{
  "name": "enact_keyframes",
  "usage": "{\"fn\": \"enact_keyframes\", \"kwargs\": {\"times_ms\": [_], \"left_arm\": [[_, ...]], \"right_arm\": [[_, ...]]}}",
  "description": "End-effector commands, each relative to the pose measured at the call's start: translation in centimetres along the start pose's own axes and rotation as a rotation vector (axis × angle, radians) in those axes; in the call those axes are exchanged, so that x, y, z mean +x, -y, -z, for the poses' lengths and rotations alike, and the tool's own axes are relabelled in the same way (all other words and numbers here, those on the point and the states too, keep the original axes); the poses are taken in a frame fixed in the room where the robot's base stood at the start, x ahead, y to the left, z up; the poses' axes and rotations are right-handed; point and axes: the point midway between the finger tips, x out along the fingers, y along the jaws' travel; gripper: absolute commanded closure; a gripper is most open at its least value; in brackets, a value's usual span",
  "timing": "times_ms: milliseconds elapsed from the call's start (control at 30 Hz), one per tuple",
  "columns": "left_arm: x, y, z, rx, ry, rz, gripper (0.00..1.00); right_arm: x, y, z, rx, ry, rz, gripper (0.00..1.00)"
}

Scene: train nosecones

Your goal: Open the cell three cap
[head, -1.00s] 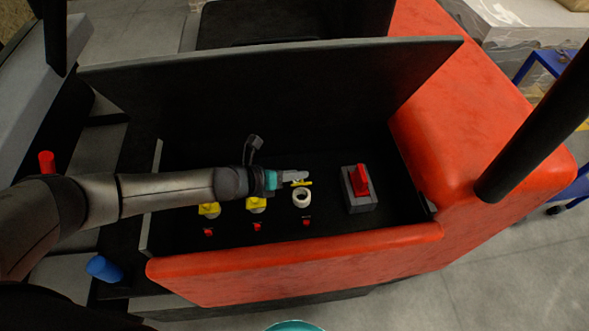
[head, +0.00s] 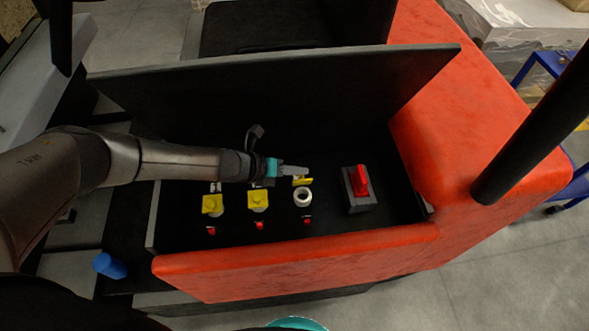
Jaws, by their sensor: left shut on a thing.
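Three cells stand in a row in the black compartment. The third cell (head: 303,198) shows an open white round mouth. Its yellow cap (head: 302,182) stands raised at the mouth's far edge. My left gripper (head: 298,171) comes in from the left, right at this cap, and is shut on it; the fingers hide part of the contact. The first cell's yellow cap (head: 212,204) and the second cell's yellow cap (head: 258,199) lie closed over their cells. My right gripper is not in view.
A red switch on a grey block (head: 359,190) stands right of the cells. Small red parts (head: 307,219) sit in front of each cell. The raised black lid (head: 280,95) stands behind, and the red front wall (head: 300,265) bounds the compartment. A blue cylinder (head: 110,265) lies at left.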

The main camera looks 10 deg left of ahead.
Motion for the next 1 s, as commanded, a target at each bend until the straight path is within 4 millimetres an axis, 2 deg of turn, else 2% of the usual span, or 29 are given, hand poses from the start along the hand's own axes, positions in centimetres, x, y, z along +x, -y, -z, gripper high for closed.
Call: {"fn": "enact_keyframes", "kwargs": {"times_ms": [133,167,400,767,1000], "left_arm": [[0.0,-0.2,0.1,0.0,-0.001,-0.006,1.0],[0.0,-0.2,0.1,0.0,-0.001,-0.006,0.68],[0.0,-0.1,0.1,0.001,-0.001,-0.003,0.42],[-0.5,-0.1,0.0,0.001,-0.001,-0.002,0.42],[-3.9,-0.1,0.0,-0.001,0.0,-0.003,0.42]], "right_arm": [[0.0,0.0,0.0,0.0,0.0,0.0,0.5],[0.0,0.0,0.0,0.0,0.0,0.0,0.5],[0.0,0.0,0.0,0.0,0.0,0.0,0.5],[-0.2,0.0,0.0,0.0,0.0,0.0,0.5],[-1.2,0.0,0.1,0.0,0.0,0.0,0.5]]}}
